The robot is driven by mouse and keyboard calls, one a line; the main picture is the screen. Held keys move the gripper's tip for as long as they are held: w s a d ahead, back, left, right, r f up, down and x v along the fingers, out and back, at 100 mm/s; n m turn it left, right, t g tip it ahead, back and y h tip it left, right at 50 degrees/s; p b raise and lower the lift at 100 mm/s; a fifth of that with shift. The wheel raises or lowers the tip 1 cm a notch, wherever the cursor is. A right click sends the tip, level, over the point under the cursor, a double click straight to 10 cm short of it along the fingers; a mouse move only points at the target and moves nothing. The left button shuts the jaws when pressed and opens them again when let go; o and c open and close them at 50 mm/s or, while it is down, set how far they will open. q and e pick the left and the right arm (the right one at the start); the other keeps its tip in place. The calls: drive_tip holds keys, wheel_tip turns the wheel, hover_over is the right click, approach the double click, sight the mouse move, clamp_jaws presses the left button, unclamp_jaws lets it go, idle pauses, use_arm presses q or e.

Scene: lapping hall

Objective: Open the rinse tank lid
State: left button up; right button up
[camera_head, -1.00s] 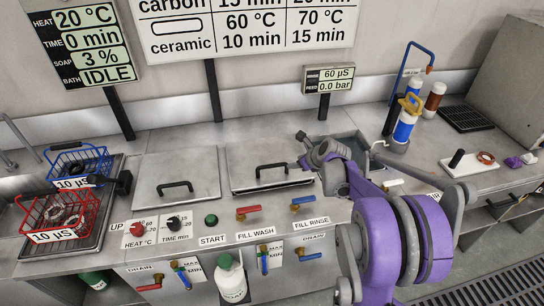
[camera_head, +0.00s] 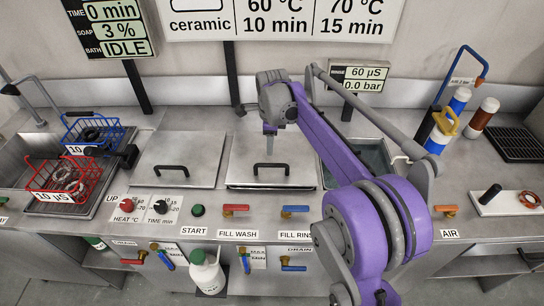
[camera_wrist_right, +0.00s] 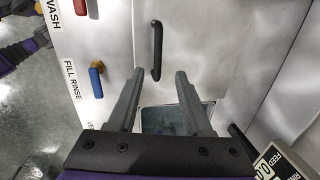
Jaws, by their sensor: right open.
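The right-hand steel lid (camera_head: 247,149), which I take for the rinse tank lid, lies flat and closed with a black bar handle (camera_head: 270,167) near its front edge. In the right wrist view the handle (camera_wrist_right: 156,50) shows just beyond the fingertips. My right gripper (camera_head: 270,131) points down above the back part of this lid. In the right wrist view the right gripper (camera_wrist_right: 159,74) is open and empty, with the handle apart from the fingers. My left gripper is not in view.
A second closed lid (camera_head: 180,150) lies to the left. An open water-filled basin (camera_head: 374,155) is right of the right-hand lid, partly behind my arm. The red fill-wash valve (camera_head: 236,210) and blue fill-rinse valve (camera_head: 295,211) sit in front. Red basket (camera_head: 88,186) stands far left.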

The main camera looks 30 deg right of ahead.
sight(270, 164)
drive_tip(key=f, duration=0.6)
drive_tip(key=w+f, duration=0.1)
drive_tip(key=f, duration=0.3)
drive_tip(key=shift+w+d, duration=0.1)
drive_tip(key=shift+d, duration=0.05)
drive_tip(key=shift+c, duration=0.2)
clamp_jaws()
idle(1.2)
